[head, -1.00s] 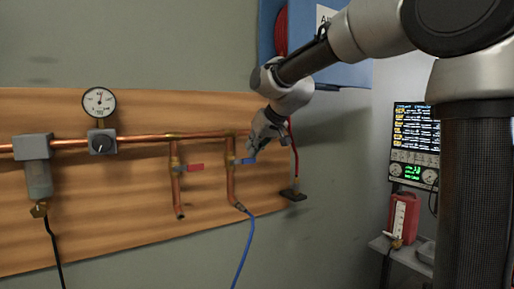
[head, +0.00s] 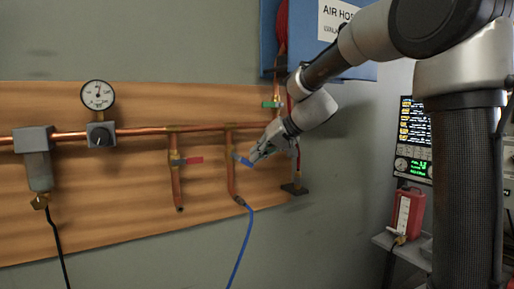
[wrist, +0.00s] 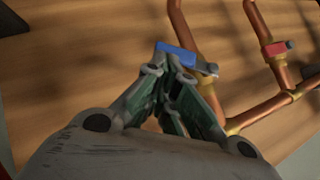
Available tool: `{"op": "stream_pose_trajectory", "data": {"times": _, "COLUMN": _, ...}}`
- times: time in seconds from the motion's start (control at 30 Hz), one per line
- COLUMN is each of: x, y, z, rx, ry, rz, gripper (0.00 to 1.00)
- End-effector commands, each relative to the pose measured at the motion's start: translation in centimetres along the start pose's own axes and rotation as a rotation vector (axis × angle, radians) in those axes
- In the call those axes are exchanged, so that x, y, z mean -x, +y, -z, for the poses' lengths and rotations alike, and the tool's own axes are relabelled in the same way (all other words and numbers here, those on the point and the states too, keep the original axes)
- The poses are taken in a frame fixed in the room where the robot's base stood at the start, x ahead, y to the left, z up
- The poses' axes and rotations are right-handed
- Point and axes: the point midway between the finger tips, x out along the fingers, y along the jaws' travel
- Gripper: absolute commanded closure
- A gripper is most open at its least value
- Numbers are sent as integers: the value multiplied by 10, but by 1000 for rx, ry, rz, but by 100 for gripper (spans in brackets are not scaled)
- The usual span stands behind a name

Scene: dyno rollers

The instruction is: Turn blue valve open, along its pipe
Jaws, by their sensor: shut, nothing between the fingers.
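The blue valve handle (head: 244,161) sits on a vertical copper branch pipe (head: 230,180) and points right and slantwise down, at an angle to the pipe. It also shows in the wrist view (wrist: 176,54), just beyond my fingertips. My gripper (head: 255,161) is at the handle's free end, coming from the upper right. In the wrist view my gripper (wrist: 172,68) has its fingertips together with nothing between them, close against the handle's edge. I cannot tell for sure whether they touch it.
A red valve handle (head: 193,160) is on the branch to the left, pointing right. A green handle (head: 270,105) is above right. A gauge (head: 98,95) and a regulator are at left. A blue hose (head: 243,240) hangs below the blue valve's pipe.

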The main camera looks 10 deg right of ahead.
Motion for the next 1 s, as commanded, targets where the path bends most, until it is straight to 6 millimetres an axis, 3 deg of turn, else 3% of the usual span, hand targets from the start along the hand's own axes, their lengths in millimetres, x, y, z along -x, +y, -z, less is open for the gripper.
{"op": "stream_pose_trajectory", "data": {"times": 0.03, "x": -1, "y": 8, "z": 0, "rx": -62, "ry": 5, "rz": 49, "gripper": 100}}
{"op": "stream_pose_trajectory", "data": {"times": 0.4, "x": -18, "y": 14, "z": -15, "rx": -322, "ry": 9, "rz": 329, "gripper": 100}}
{"op": "stream_pose_trajectory", "data": {"times": 1.0, "x": -44, "y": 11, "z": -40, "rx": -648, "ry": 9, "rz": 665, "gripper": 100}}
